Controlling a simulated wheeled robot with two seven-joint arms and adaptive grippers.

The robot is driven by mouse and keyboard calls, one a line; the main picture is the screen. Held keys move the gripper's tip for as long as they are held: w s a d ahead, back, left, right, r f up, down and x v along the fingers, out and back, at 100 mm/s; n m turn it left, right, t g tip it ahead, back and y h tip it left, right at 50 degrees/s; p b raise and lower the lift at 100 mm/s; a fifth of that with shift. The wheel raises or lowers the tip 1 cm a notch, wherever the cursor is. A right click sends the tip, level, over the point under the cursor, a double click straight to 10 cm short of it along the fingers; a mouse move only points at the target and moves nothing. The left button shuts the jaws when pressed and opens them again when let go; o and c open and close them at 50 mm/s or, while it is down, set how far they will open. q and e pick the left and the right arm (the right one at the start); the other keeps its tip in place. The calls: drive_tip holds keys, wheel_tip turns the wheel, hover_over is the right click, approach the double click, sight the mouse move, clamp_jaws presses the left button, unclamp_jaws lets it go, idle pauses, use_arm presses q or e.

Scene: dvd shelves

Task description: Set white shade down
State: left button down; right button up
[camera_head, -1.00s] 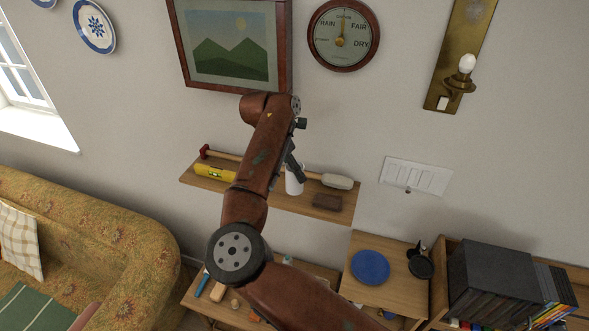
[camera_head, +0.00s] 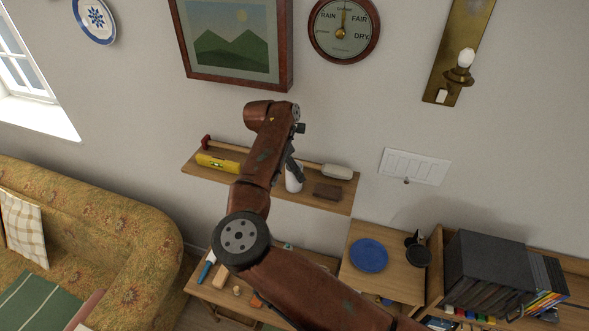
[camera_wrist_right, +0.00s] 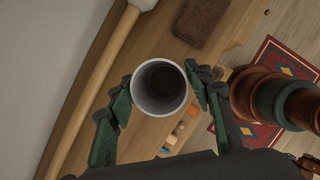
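The white shade (camera_head: 294,179) is a small, open-topped cup shape, upright at the wall shelf (camera_head: 200,178). In the right wrist view I look down into the white shade (camera_wrist_right: 142,104), which has a pale rim and a dark inside. The dark green fingers of my right gripper (camera_wrist_right: 160,88) stand on both sides of it, close against its wall, and appear shut on it. In the head view my right gripper (camera_head: 292,168) is partly hidden by my arm. Whether the shade's base touches the shelf is hard to tell. My left gripper is out of view.
On the shelf, a yellow level (camera_head: 217,163) lies left, and a mallet with a pale head (camera_head: 337,171) and a brown block (camera_head: 327,192) lie right. A brass wall lamp (camera_head: 458,65) with a bare bulb is upper right. A blue disc (camera_head: 369,255) lies on the cabinet below.

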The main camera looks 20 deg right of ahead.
drive_tip(key=shift+o, duration=1.4)
drive_tip(key=shift+r, duration=0.1)
drive_tip(key=shift+r, duration=0.15)
drive_tip(key=shift+a+r, duration=0.1)
drive_tip(key=shift+r, duration=0.2)
drive_tip(key=b+v, duration=0.2)
drive_tip(key=v, duration=0.9)
drive_tip(key=shift+r, duration=0.15)
